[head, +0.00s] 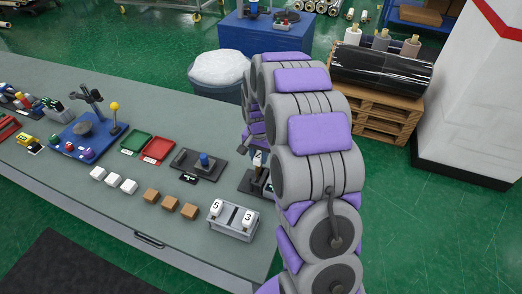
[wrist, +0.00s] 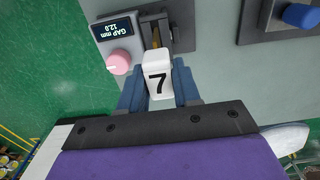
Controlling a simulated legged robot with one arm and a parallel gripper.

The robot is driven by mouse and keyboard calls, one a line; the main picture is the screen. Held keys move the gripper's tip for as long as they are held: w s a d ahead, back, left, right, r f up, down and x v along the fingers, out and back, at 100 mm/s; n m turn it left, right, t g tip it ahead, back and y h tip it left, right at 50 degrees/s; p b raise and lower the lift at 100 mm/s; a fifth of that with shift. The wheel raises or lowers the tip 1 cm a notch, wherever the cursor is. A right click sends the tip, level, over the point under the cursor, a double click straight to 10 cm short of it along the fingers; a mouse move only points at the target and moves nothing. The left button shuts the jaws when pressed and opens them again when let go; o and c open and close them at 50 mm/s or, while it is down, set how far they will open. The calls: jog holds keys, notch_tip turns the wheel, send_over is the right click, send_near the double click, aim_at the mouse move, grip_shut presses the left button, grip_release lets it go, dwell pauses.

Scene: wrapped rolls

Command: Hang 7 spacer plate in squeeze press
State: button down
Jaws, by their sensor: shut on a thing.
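A white spacer plate marked 7 (wrist: 158,83) is held between the blue-grey fingers of my gripper (wrist: 160,92) in the wrist view. Just beyond it is a dark press (wrist: 178,32), with a brass-coloured part near the plate's top. A display (wrist: 115,27) beside it reads GAP mm 12.0, above a pink knob (wrist: 119,63). I cannot tell whether the plate touches the press. A grey rack (head: 234,233) holds plates marked 5 (head: 216,209) and 3 (head: 248,218).
White blocks (head: 113,180) and brown blocks (head: 170,203) lie on the grey bench (head: 70,195) left of the rack. A dark base with a blue cylinder (head: 204,160) stands left of the press. Green (head: 136,143) and red (head: 158,150) trays lie farther left.

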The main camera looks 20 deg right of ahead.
jog(key=shift+a+f, duration=0.15)
jog(key=shift+f, duration=0.35)
jog(key=shift+d+f, duration=0.1)
jog(key=shift+d, duration=0.6)
jog(key=shift+a, duration=0.1)
jog(key=shift+a, duration=0.65)
jog(key=shift+d, duration=0.35)
jog(key=shift+d+p, duration=0.15)
jog(key=shift+p, duration=0.15)
jog(key=shift+f+b, duration=0.5)
jog(key=shift+f, duration=3)
jog(key=c, duration=0.7)
grip_release()
